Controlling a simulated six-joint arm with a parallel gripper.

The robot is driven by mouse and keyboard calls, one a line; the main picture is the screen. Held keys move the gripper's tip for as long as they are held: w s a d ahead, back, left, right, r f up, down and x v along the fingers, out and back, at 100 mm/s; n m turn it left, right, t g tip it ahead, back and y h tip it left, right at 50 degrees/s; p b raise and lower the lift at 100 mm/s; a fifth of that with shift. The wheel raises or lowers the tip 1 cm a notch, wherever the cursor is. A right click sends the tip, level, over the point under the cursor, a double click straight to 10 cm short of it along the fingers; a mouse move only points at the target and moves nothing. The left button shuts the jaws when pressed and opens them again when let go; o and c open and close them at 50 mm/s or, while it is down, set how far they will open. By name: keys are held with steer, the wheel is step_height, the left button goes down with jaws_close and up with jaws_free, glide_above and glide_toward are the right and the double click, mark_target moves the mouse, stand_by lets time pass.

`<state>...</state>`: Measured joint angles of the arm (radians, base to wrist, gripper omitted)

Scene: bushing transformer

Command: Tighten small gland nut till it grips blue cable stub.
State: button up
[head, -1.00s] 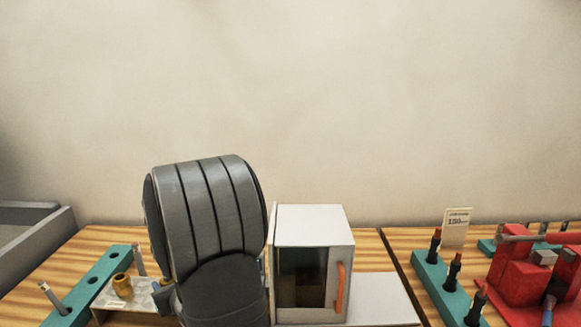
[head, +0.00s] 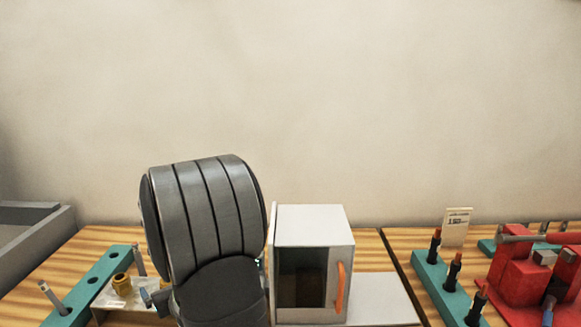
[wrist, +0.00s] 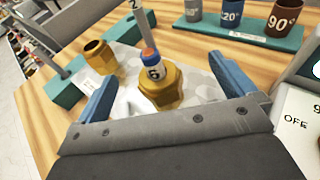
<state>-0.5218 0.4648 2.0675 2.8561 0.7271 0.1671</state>
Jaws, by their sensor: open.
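In the wrist view, a brass hex gland nut (wrist: 168,96) sits around an upright cable stub (wrist: 152,66) on a pale plate (wrist: 128,56). The stub shows an orange top, a blue band and a white label marked 6. My gripper (wrist: 162,74) is open, with one blue finger on each side of the nut and stub, apart from both. A second brass gland fitting (wrist: 100,57) stands to the left with an open top. In the head view, it (head: 121,284) shows on the plate, while my arm hides the nut and stub.
A teal rack (head: 106,273) with grey posts stands left of the plate. A teal holder (wrist: 240,34) with cups marked 20 and 90 lies behind. A white cabinet (head: 312,225) with an orange handle stands to the right of my arm. Red equipment (head: 520,278) is at far right.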

steer(key=shift+v, duration=2.8)
steer(key=shift+d, duration=0.1)
steer(key=shift+s+d+r+n+g+y, duration=0.1)
steer(key=shift+d+r+n+g+y, duration=0.15)
steer(key=shift+d, duration=0.2)
steer(key=shift+s+d+r+n+g+y, duration=0.15)
steer(key=shift+d+n+y, duration=0.1)
steer(key=shift+d, duration=0.2)
steer(key=w+a+f+n+g+y, duration=0.1)
steer(key=w+a+f, duration=0.1)
steer(key=w+a, duration=0.3)
steer(key=shift+a, duration=0.4)
steer(key=shift+f, duration=0.15)
steer(key=c, duration=1.9)
